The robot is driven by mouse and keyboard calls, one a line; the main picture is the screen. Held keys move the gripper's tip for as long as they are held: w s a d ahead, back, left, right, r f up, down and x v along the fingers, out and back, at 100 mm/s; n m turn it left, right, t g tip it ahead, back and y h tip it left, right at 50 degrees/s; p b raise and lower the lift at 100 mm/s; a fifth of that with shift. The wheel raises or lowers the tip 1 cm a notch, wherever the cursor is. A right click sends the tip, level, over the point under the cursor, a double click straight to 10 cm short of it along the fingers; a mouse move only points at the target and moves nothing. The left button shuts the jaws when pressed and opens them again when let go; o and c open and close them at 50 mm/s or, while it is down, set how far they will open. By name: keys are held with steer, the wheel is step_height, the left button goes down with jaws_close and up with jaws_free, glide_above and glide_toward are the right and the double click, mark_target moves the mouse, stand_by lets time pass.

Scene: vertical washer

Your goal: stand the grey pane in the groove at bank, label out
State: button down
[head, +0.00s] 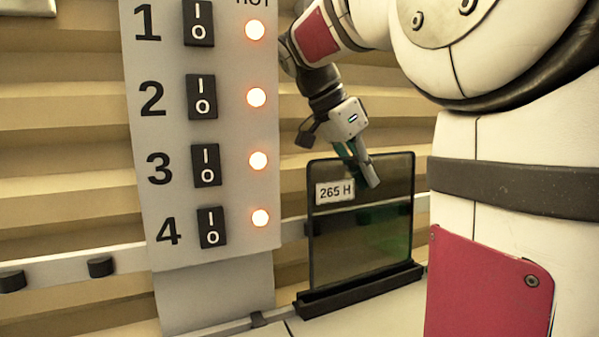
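The grey pane (360,225) is a dark, see-through sheet in a thin frame, standing upright in the head view. Its white label (335,191), reading "265 H", is at the upper left and faces my camera. The pane's lower edge is at a long black grooved base (361,290); how deep it sits in the groove is hidden. My gripper (360,168) comes down from above at the pane's top edge, with a grey finger overlapping the upper part of the pane. The far finger is not clear, so I cannot tell whether it grips the pane.
A grey panel (180,180) with numbered black switches and lit orange lamps stands left of the pane. A pale rail (60,271) with black knobs runs behind. A light surface (375,318) lies in front of the base. My own body fills the right side.

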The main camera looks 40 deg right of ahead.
mark_target(364, 189)
steer(key=shift+s+f+b, duration=0.15)
steer(key=shift+f+b, duration=0.95)
steer(key=shift+f, duration=0.4)
stand_by(2.2)
steer(key=shift+w, duration=0.3)
stand_by(1.0)
steer(key=c, duration=1.7)
jaws_free()
steer(key=shift+f, duration=0.1)
step_height(364, 189, up, 9)
steer(key=shift+f, duration=0.1)
steer(key=shift+r, duration=0.65)
